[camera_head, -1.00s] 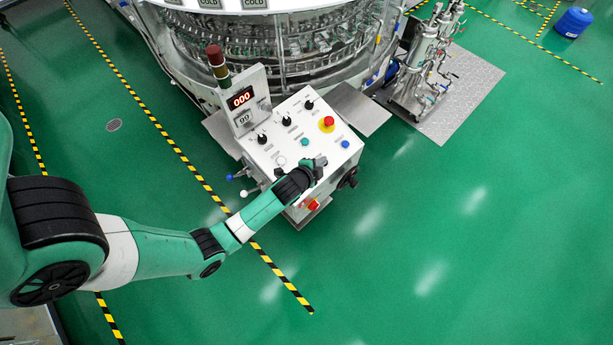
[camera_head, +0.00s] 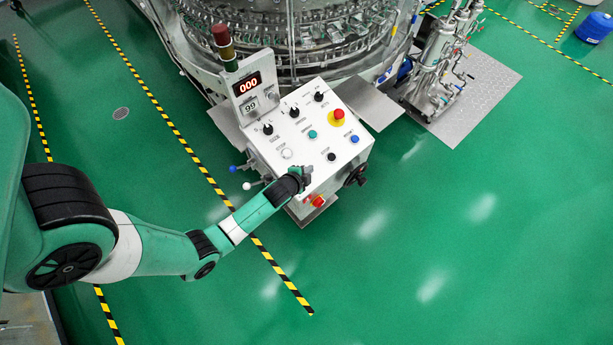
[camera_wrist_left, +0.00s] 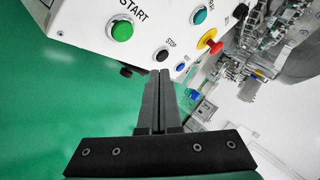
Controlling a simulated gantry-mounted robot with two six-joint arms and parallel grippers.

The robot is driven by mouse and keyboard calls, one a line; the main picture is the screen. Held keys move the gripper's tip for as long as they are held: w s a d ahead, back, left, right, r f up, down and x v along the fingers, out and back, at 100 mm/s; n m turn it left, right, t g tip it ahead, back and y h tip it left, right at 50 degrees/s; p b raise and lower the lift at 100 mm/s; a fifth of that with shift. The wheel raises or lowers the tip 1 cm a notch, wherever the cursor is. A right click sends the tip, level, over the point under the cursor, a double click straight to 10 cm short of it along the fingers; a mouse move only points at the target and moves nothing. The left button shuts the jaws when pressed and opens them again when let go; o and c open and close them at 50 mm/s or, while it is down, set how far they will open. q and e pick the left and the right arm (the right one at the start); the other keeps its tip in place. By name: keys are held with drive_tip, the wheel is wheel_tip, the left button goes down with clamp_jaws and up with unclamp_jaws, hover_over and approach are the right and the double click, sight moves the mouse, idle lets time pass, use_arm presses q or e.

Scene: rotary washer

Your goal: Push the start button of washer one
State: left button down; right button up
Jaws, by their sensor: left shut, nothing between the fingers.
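The washer's white control panel (camera_head: 290,128) stands in the middle of the head view. In the left wrist view, the green start button (camera_wrist_left: 121,31) sits at the upper left beside its START label. My left gripper (camera_head: 306,174) is at the panel's near edge in the head view and seems to hide the start button there. In the left wrist view my left gripper (camera_wrist_left: 165,72) is shut and empty. Its fingertips are to the lower right of the start button, below the black STOP button (camera_wrist_left: 162,54). The start button looks apart from the fingers. My right gripper is not in view.
A red emergency knob on yellow (camera_head: 338,115), a teal button (camera_head: 313,134) and a blue button (camera_head: 354,139) share the panel. A display box (camera_head: 250,85) stands on its left. Levers (camera_head: 247,186) and a black handwheel (camera_head: 356,175) stick out. Green floor is clear at right.

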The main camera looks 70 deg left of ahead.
use_arm(q)
drive_tip(key=f+b, duration=0.1)
drive_tip(key=f, duration=0.1)
drive_tip(key=a+f+b, duration=0.1)
drive_tip(key=f+b, duration=0.1)
drive_tip(key=shift+s+f, duration=0.2)
drive_tip(key=shift+f, duration=0.1)
drive_tip(key=shift+a+f+b, duration=0.3)
drive_tip(key=shift+f+b, duration=0.5)
drive_tip(key=shift+f, duration=0.05)
drive_tip(key=shift+s+f, duration=0.1)
idle(0.9)
drive_tip(key=shift+a+f, duration=0.1)
drive_tip(key=shift+f, duration=0.2)
